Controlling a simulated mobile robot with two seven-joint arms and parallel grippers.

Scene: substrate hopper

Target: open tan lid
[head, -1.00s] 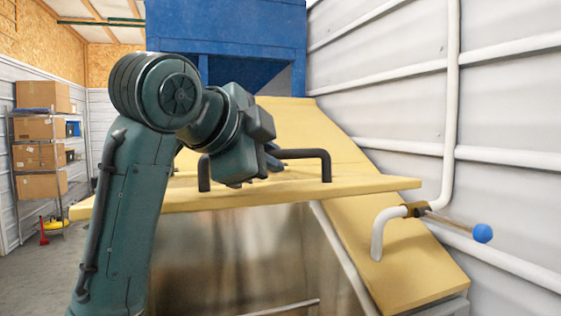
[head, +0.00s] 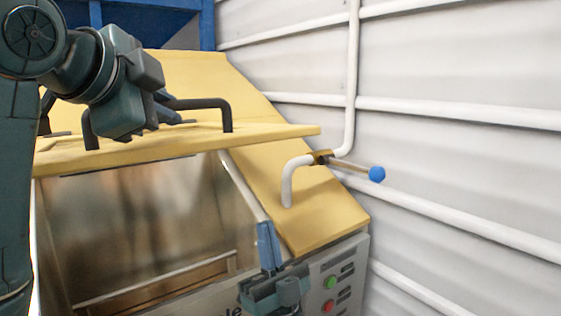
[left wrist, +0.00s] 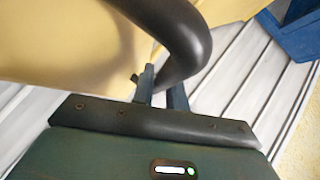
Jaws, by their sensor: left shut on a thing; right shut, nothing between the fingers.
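The tan lid (head: 245,138) is raised, and the metal-walled inside of the hopper (head: 130,215) shows below it. A dark bar handle (head: 208,104) stands on the lid. My left gripper (head: 168,108) is shut on this handle. In the left wrist view, the fingers (left wrist: 160,88) close around the handle's dark curved bar (left wrist: 185,45), with the tan lid (left wrist: 70,40) beside it. My right gripper (head: 267,230) is shut and empty, low in front of the hopper's right part, below the lid.
A white pipe with a blue-knobbed lever (head: 376,174) rises at the sloping tan side panel (head: 315,215). A control panel with a green button (head: 331,282) and a red button (head: 328,306) is beside my right gripper. A ribbed white wall (head: 450,160) bounds the right.

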